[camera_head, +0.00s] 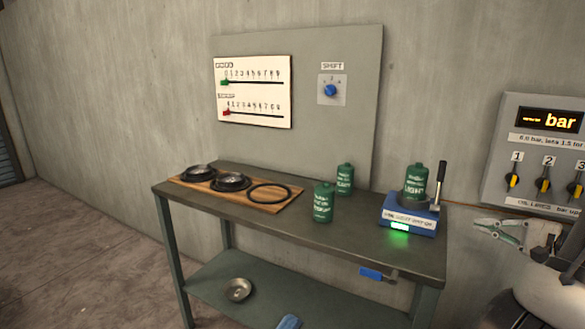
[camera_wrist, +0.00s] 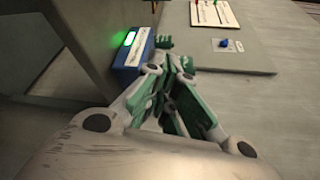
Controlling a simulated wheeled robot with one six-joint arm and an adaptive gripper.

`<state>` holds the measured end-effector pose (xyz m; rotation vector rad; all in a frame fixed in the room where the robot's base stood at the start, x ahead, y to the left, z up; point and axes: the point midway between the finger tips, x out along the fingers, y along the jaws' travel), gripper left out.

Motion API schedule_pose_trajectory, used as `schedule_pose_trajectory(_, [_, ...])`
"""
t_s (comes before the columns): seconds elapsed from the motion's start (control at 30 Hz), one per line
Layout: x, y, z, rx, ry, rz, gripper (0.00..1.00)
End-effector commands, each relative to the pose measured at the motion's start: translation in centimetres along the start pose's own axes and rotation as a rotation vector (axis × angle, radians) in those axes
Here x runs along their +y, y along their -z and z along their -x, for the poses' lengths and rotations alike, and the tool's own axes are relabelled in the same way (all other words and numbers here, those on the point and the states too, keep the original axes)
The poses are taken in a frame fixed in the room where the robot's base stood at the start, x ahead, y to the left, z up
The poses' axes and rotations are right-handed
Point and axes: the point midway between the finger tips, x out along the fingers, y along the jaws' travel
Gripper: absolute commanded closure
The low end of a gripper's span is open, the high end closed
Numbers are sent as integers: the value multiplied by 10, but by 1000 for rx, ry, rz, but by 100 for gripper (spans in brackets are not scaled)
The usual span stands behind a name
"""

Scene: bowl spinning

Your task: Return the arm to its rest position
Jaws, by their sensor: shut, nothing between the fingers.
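My gripper (camera_head: 486,228) is at the right of the head view, at the end of my pale arm. It is apart from the bench (camera_head: 370,222), to the right of it and in front of the grey wall. Its green-lined fingers are shut and empty. In the wrist view the gripper (camera_wrist: 168,70) points toward the wall, with the blue device (camera_wrist: 131,57) and its green light beyond it at upper left. Part of my arm is cut off by the right edge of the head view.
Two dark bowls (camera_head: 231,181) and a black ring (camera_head: 270,204) are on a wooden board. Two green canisters (camera_head: 323,203) stand on the bench; another (camera_head: 415,180) is on the blue device (camera_head: 408,216). A metal bowl (camera_head: 239,289) is on the lower shelf. A bar panel (camera_head: 497,150) hangs right.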

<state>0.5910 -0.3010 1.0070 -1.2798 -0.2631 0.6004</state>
Motion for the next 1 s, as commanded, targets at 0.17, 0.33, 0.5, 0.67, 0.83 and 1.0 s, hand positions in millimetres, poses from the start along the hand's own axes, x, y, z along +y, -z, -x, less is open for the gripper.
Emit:
schedule_pose_trajectory(0.17, [42,-69,16,-136,-391,-148,100])
schedule_pose_trajectory(0.33, [61,-119,43,-194,-792,-95,100])
schedule_pose_trajectory(0.5, [51,-142,73,-173,-1158,175,100])
schedule_pose_trajectory(0.67, [14,-152,81,-134,-1337,575,100])
schedule_pose_trajectory(0.83, [-24,-180,68,-162,-1334,998,100])
schedule_pose_trajectory(1.0, [-46,-213,47,-198,-1219,1214,100])
